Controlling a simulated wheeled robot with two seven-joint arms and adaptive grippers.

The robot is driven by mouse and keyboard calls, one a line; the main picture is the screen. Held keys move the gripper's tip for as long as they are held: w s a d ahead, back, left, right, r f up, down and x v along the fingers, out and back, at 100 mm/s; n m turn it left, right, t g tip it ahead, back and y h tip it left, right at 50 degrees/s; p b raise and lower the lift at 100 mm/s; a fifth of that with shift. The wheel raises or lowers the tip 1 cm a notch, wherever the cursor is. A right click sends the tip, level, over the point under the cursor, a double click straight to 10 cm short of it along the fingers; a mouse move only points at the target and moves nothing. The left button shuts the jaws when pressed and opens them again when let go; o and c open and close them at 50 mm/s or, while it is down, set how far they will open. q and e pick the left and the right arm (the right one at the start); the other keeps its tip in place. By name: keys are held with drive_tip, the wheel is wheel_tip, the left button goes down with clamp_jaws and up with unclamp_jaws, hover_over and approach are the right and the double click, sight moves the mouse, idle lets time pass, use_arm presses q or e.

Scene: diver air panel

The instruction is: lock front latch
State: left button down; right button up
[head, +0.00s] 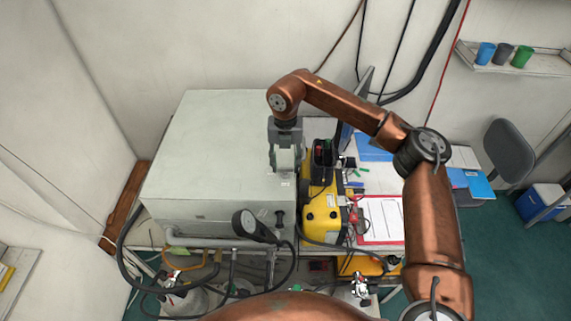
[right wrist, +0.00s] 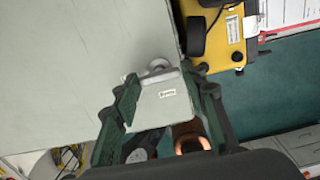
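A large pale grey case (head: 215,150) stands on the bench. A small dark fitting (head: 279,219) shows on its front face near the right corner; I cannot tell whether it is the front latch. My right gripper (head: 286,166) points down over the case's right edge. In the right wrist view, its green fingers (right wrist: 163,88) stand wide apart. A pale plate with a small label (right wrist: 160,106) and a round silver fitting (right wrist: 157,66) show between them. I cannot tell whether the fingers touch these. My left gripper is out of view.
A yellow and black unit (head: 322,214) stands close to the right of the case. A red-edged clipboard (head: 381,218) lies beyond it. A dark gauge (head: 245,224) and hoses are in front of the case. The case's top left is clear.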

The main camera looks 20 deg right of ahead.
drive_tip(key=o, duration=0.4)
drive_tip(key=shift+c, duration=0.2)
drive_tip(key=shift+r, duration=0.1)
wheel_tip(320, 180, up, 12)
idle(0.6)
